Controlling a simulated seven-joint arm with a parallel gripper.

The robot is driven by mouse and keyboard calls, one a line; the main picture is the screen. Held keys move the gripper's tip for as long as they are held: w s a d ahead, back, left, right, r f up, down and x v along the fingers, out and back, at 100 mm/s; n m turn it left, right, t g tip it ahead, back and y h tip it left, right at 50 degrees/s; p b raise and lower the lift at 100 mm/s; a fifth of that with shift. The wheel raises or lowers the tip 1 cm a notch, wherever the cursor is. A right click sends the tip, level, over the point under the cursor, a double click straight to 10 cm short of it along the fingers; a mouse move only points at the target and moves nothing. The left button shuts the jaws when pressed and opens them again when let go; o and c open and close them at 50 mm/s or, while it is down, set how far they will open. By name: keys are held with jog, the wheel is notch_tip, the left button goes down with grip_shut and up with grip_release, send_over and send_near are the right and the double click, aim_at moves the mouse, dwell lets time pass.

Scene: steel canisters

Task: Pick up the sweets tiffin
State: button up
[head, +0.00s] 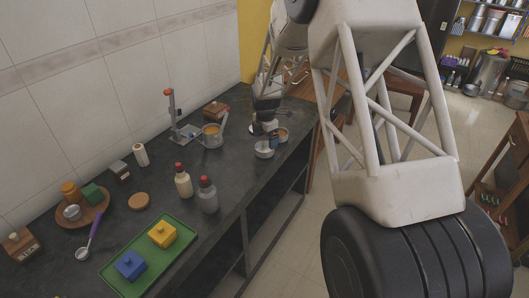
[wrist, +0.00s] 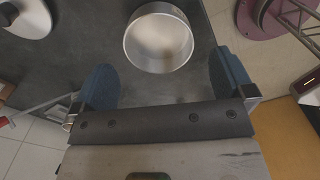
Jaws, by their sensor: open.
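My gripper (wrist: 165,82) is open, its two blue fingers apart with nothing between them. In the wrist view a round, open steel canister (wrist: 158,40) lies just beyond the fingertips, roughly centred between them. I see no label on it, so I cannot tell for sure that it is the sweets tiffin. In the head view my gripper (head: 270,129) is low over the far end of the dark counter. A small steel canister (head: 264,150) stands just in front of it, and another with brownish contents (head: 282,135) stands close on the right.
Two bottles (head: 207,196) and a green tray (head: 130,284) with yellow and blue boxes are nearer. The counter's edge runs close on the right.

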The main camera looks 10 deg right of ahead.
aim_at(265, 144)
jog(key=shift+a+f, duration=0.1)
jog(key=shift+f, duration=2.5)
jog(key=shift+c, duration=0.3)
jog(key=c, duration=0.8)
jog(key=shift+r, duration=0.25)
jog(key=shift+w+r, duration=0.1)
jog(key=shift+r, duration=0.45)
notch_tip(265, 144, up, 2)
jog(key=s+r, duration=0.1)
jog(key=s, duration=1.5)
jog(key=shift+a+r, duration=0.25)
jog(key=shift+a, duration=0.05)
